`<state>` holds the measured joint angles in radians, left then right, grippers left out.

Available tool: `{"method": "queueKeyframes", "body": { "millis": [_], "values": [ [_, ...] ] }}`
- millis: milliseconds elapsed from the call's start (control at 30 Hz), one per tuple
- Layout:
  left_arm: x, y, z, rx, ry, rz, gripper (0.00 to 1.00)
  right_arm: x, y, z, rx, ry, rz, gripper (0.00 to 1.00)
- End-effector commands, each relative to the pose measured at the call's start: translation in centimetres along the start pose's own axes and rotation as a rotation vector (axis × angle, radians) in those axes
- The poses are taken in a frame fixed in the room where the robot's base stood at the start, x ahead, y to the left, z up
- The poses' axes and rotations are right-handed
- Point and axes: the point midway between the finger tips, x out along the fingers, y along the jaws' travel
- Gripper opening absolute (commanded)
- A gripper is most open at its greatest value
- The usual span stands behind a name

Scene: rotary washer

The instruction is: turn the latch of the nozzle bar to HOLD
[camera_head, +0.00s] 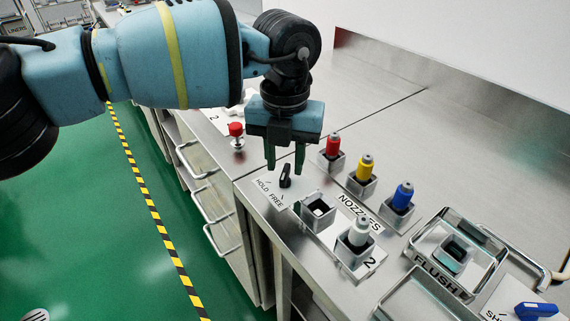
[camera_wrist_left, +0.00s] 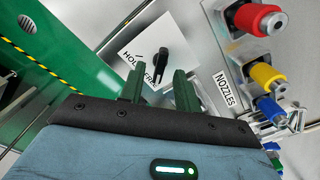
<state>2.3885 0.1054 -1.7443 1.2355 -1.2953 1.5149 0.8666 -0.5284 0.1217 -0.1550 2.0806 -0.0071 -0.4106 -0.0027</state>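The latch (camera_head: 285,176) is a small black knob on a white plate marked HOLD and FREE (camera_head: 270,194), at the front edge of the steel counter. In the left wrist view the latch (camera_wrist_left: 160,64) has its narrow end toward the word FREE. My left gripper (camera_head: 285,168) points down just above the latch, with its two green fingers apart and nothing between them. In the left wrist view the fingers (camera_wrist_left: 158,92) lie either side of the latch's lower end; I cannot tell whether they touch it. My right gripper is out of view.
Red (camera_head: 333,145), yellow (camera_head: 364,170), blue (camera_head: 402,196) and white (camera_head: 359,232) nozzles stand in square holders. An empty square socket (camera_head: 318,209) is right of the latch. A red button (camera_head: 236,130) is at the left. The back counter is clear.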

Motion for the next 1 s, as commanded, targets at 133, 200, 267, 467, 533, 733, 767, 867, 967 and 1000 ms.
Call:
{"method": "queueKeyframes", "body": {
  "millis": [133,200,267,467,533,733,767,867,967,1000],
  "values": [
    [1.4,0.0,0.0,0.001,0.001,0.0,0.33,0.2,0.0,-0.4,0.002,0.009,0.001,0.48],
    [1.6,0.0,0.0,0.001,0.001,-0.001,0.33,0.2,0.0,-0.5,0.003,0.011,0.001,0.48],
    [1.7,0.0,0.0,0.0,0.0,-0.001,0.33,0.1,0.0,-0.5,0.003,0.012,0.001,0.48],
    [1.7,0.0,0.0,0.0,0.0,-0.001,0.33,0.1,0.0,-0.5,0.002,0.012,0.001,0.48],
    [1.7,0.0,0.0,0.0,0.0,-0.001,0.26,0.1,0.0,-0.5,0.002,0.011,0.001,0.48],
    [1.7,0.0,0.0,0.0,0.0,-0.001,0.0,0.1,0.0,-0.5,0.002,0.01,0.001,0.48],
    [1.7,0.0,0.0,0.0,0.0,-0.001,0.0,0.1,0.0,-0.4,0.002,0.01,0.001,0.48],
    [1.7,0.0,0.0,0.0,0.0,-0.001,0.0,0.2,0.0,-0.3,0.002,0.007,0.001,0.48],
    [1.7,0.0,0.0,0.004,0.0,-0.001,0.0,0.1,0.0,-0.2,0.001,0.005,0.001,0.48],
    [1.7,0.0,0.0,0.008,0.0,-0.001,0.0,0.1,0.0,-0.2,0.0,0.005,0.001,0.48]
  ]
}}
